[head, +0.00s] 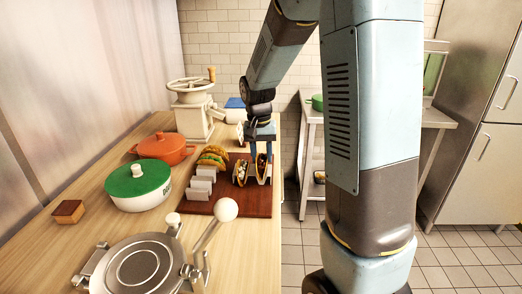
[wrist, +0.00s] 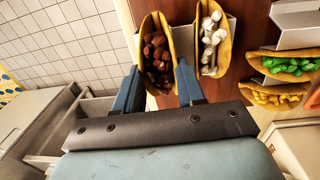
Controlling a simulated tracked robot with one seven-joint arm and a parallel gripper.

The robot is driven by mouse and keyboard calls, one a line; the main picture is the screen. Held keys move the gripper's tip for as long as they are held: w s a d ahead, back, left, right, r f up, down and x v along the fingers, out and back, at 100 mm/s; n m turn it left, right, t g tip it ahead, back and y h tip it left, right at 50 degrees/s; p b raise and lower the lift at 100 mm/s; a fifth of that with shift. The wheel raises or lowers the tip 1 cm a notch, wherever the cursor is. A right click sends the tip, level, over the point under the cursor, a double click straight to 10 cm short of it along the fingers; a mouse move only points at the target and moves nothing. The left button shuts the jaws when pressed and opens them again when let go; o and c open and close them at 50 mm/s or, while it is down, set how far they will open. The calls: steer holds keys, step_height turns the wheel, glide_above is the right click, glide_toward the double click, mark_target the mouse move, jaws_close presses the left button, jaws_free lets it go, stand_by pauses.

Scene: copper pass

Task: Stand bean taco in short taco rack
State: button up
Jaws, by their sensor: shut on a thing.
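The bean taco (wrist: 157,55) is a folded yellow shell with brown chunks, upright between my fingers. My gripper (wrist: 158,88) is shut on it. In the head view my gripper (head: 260,138) points down over the taco (head: 263,166) at the right edge of a brown board. Beside it stands a taco with white filling (wrist: 211,42), also in the head view (head: 240,172). A pale rack wall (wrist: 232,32) shows beside that taco, likely the short rack, mostly hidden. I cannot tell whether the bean taco rests in it.
A pale stepped rack (head: 200,185) stands left on the brown board (head: 228,205), with tacos (head: 212,156) at its far end. An orange pot (head: 163,148), green-lidded pot (head: 138,186), hand mill (head: 192,112) and press (head: 140,265) crowd the left and front. The counter ends just right of the board.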

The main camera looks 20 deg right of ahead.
steer(key=shift+f, duration=1.2)
steer(key=o, duration=1.2)
steer(key=shift+c, duration=0.2)
steer(key=shift+r, duration=0.1)
step_height(320, 180, up, 14)
steer(key=shift+w+a+f, duration=0.25)
steer(key=shift+a, duration=0.2)
steer(key=shift+s, duration=0.15)
